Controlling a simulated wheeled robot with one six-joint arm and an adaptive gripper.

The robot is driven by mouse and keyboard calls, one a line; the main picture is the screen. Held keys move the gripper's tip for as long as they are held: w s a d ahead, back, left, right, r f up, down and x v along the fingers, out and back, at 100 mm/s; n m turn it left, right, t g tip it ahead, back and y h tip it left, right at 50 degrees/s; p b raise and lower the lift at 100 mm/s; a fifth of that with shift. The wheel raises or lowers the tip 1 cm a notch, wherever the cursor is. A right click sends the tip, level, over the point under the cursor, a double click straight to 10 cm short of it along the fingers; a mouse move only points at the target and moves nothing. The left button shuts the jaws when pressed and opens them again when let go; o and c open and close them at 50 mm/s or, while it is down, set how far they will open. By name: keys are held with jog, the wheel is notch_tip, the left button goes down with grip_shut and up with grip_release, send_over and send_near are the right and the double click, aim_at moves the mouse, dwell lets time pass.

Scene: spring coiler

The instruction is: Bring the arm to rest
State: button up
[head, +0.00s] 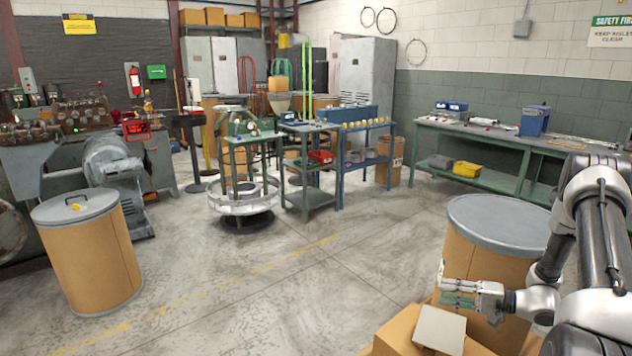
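My arm (603,235) comes in at the right edge, bent, with its forearm reaching left. My gripper (443,285) points left, its fingers spread apart with green pads showing and nothing between them. In the picture it lies in front of the brown drum with a grey lid (497,225), above a cardboard box (398,332). I cannot tell its exact height above the box.
A grey flat plate (440,330) lies on the boxes below my gripper. A second lidded drum (90,255) stands at left beside the coiler machine (75,150). Small carts (310,195) and a long green workbench (510,140) stand farther back. The middle floor is clear.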

jog(key=s+a+r+n+g+h, duration=0.1)
jog(key=s+a+r+n+g, duration=0.15)
jog(key=r, duration=0.55)
jog(key=s+a+r+n+g+h, duration=0.1)
jog(key=s+a+r+g+h, duration=0.2)
jog(key=r, duration=0.4)
jog(key=s+a+r+n+g, duration=0.1)
jog(key=s+r+n+g, duration=0.15)
jog(key=s+r, duration=0.4)
jog(key=s+d+r+t+h, duration=0.2)
jog(key=s+r+h, duration=0.3)
jog(key=s+r, duration=0.2)
jog(key=s+d+r+t+h, duration=0.2)
jog(key=s+r+h, duration=0.3)
jog(key=s+r, duration=0.3)
jog(key=shift+s+n+t, duration=0.3)
jog(key=shift+s, duration=0.55)
